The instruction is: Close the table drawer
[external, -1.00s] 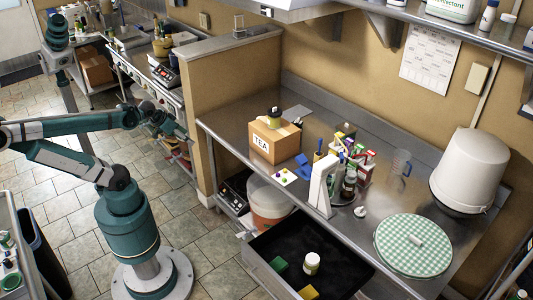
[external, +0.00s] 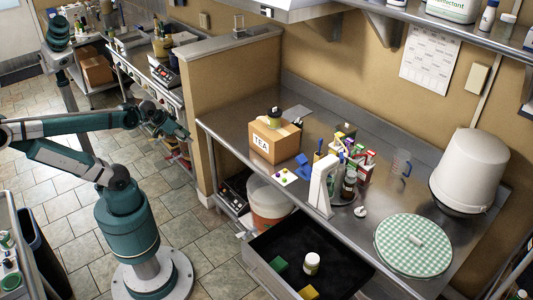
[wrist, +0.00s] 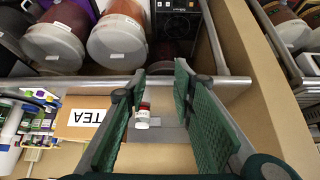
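The table drawer (external: 262,267) is pulled out from under the steel table (external: 222,137) at the lower middle of the external view. Its dark inside holds a white jar (external: 312,263), a green block (external: 278,265) and a yellow block (external: 308,292). My gripper (external: 186,138) is well up and left of the drawer, touching nothing. In the wrist view my gripper (wrist: 160,88) has its two green-padded fingers wide apart with nothing between them. The drawer cannot be made out in the wrist view.
A TEA box (external: 274,140) with a jar on it stands at the table's left end. A lidded bucket (external: 270,202) sits on the shelf below, left of the drawer. A tan partition wall (external: 225,100) is close to my gripper. Floor before the drawer is clear.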

